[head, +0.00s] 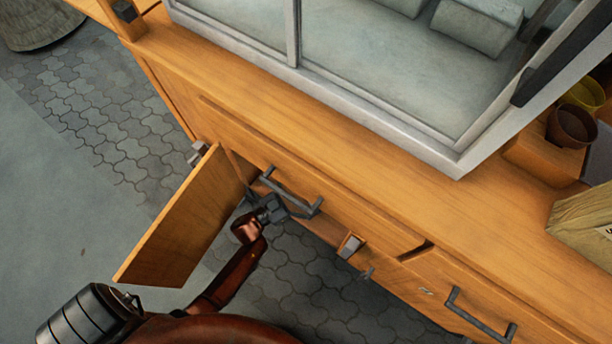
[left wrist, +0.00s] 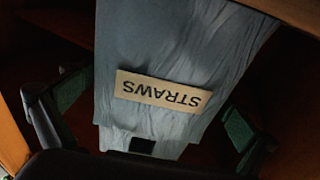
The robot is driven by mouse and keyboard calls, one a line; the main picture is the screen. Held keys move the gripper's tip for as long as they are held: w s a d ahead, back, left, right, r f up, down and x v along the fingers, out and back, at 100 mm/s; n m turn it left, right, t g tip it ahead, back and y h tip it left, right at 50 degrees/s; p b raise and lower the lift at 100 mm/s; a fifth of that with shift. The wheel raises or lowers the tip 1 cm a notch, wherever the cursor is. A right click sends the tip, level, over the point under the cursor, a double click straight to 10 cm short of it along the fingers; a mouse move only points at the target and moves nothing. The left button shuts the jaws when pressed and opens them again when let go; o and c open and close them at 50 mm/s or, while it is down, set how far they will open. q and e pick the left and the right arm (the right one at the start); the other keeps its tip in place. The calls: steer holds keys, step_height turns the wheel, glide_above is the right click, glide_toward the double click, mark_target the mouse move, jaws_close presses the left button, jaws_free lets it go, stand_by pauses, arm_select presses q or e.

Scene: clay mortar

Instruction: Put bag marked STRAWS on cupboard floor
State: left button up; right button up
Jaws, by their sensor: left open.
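The bag marked STRAWS (left wrist: 185,55) is pale blue-grey with a cream label (left wrist: 163,92) that reads upside down in the left wrist view. The bag lies between the two spread fingers of my left gripper (left wrist: 150,125), with dark gaps at both sides. In the head view my left gripper (head: 262,206) is at the cupboard opening, beside the open wooden door (head: 180,222). The bag and the cupboard floor are hidden there by the counter front. What the bag rests on cannot be told. My right gripper is not in view.
A drawer handle (head: 290,192) juts out just above my left gripper. The wooden counter (head: 330,110) carries a glass-fronted case (head: 390,65). A khaki bag (head: 585,225) and dark pot (head: 572,126) stand at the right. Paved floor (head: 110,125) is clear at the left.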

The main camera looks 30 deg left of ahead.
arm_select(q)
steer(key=p+v, duration=0.3)
steer(key=v, duration=0.3)
steer(key=shift+s+a, duration=0.15)
steer(key=shift+s, duration=0.2)
steer(key=shift+s+a+f, duration=0.1)
steer(key=shift+s+a, duration=0.05)
steer(key=shift+s, duration=0.15)
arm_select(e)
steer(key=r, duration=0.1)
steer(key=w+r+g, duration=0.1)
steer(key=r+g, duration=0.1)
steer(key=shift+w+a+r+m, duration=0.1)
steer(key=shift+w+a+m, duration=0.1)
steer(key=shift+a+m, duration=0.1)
